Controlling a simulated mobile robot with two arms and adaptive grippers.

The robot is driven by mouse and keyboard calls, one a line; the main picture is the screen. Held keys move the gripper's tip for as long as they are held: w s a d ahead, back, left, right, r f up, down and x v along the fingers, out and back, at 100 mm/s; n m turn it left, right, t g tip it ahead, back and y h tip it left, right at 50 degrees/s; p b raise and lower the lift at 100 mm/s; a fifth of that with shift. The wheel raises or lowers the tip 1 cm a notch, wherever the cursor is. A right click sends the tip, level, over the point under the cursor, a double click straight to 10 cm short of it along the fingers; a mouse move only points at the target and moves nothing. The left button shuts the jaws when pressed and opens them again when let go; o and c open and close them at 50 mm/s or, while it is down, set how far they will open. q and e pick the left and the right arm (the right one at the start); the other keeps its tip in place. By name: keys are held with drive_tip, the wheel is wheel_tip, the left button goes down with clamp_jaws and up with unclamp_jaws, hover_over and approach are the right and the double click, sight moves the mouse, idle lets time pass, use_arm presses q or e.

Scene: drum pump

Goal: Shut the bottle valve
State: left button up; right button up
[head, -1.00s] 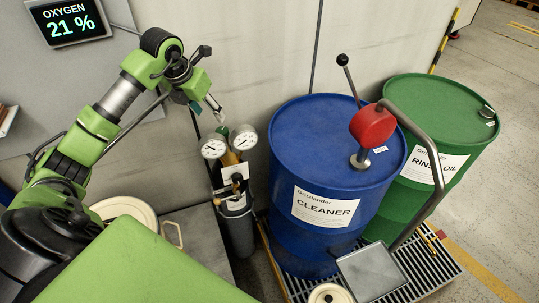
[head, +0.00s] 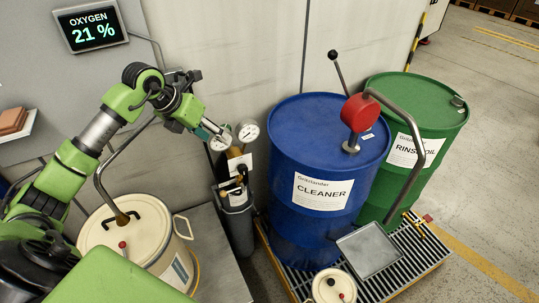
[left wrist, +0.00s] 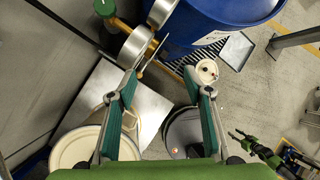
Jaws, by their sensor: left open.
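The gas bottle (head: 238,222) stands upright in a grey holder left of the blue drum, with two round gauges (head: 248,132) and brass fittings at its top. In the left wrist view the gauges (left wrist: 137,46) are at the upper middle, beside a green knob (left wrist: 104,8) on a brass body, which looks like the bottle valve. My left gripper (head: 222,136) is at the gauges; in the left wrist view its jaws (left wrist: 160,76) are open and empty, one fingertip close to a gauge. Contact cannot be told. My right gripper (left wrist: 238,134) seems to show small at the lower right.
The blue cleaner drum (head: 310,160), with a red pump (head: 357,113), and the green drum (head: 412,130) stand to the right on a grating (head: 415,258). A cream canister (head: 130,235) stands at the left. An oxygen display (head: 90,25) reads 21 %.

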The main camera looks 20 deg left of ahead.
use_arm(q)
drive_tip(key=w+d+n+t+h, duration=0.1)
drive_tip(key=d+h, duration=0.3)
drive_tip(key=d, duration=0.4)
drive_tip(key=w+d+n+t+h+b, duration=0.1)
drive_tip(key=w+d+t+h, duration=0.1)
drive_tip(key=d, duration=0.7)
drive_tip(key=shift+w+d+t+h, duration=0.25)
drive_tip(key=shift+t+h, duration=0.25)
drive_tip(key=shift+h, duration=0.7)
